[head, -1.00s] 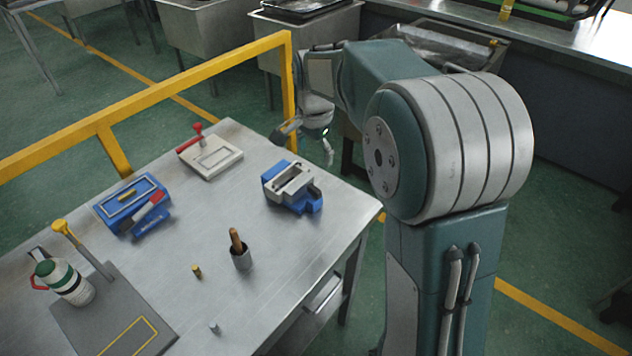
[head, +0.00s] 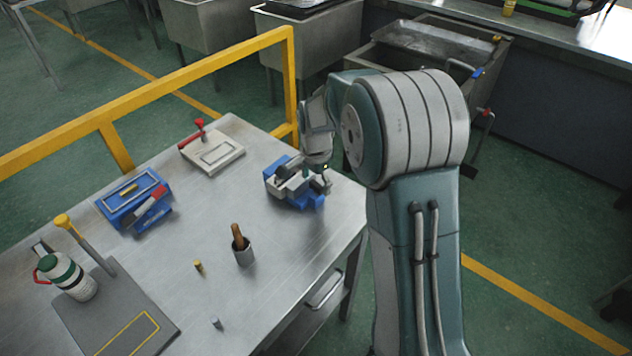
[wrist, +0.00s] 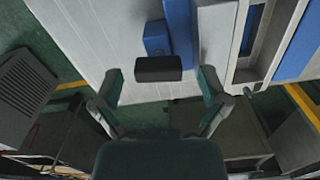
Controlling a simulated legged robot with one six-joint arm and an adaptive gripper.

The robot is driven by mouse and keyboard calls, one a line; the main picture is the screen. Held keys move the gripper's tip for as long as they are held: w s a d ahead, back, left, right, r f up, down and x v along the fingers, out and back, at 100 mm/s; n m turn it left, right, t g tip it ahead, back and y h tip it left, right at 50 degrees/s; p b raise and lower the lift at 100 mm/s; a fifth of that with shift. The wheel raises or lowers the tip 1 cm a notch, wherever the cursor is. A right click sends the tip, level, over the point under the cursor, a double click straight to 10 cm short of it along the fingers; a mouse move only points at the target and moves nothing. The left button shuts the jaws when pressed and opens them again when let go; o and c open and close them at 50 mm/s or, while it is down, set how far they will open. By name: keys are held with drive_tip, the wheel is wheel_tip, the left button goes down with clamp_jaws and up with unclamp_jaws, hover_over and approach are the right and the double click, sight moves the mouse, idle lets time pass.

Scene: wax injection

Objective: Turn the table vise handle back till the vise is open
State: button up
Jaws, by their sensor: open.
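The table vise (head: 304,203), blue with light grey jaws, sits near the right edge of the metal table. My gripper (head: 322,180) is over the vise's right side and hides part of it. In the wrist view, blue and light grey parts of the vise (wrist: 180,38) fill the top middle and right. My gripper (wrist: 161,82) is open, its two fingers spread wide. A short dark block (wrist: 158,68) shows between the fingers, below the blue part, clear of both fingers in the picture. I cannot tell whether it is the vise handle's end; no handle shows clearly in the head view.
On the table (head: 200,318) are a blue box (head: 133,200), a white plate with a red clamp (head: 213,154), a cup with a brown handle (head: 243,255), and a green-white bottle (head: 66,275). A yellow rail (head: 180,80) runs behind.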

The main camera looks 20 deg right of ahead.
drive_tip(key=c, duration=1.2)
drive_tip(key=shift+o, duration=0.2)
drive_tip(key=shift+n, duration=0.4)
drive_tip(key=n, duration=0.3)
drive_tip(key=shift+n, duration=0.4)
drive_tip(key=n, duration=1)
drive_tip(key=shift+n, duration=0.4)
drive_tip(key=n, duration=0.4)
drive_tip(key=shift+n, duration=0.3)
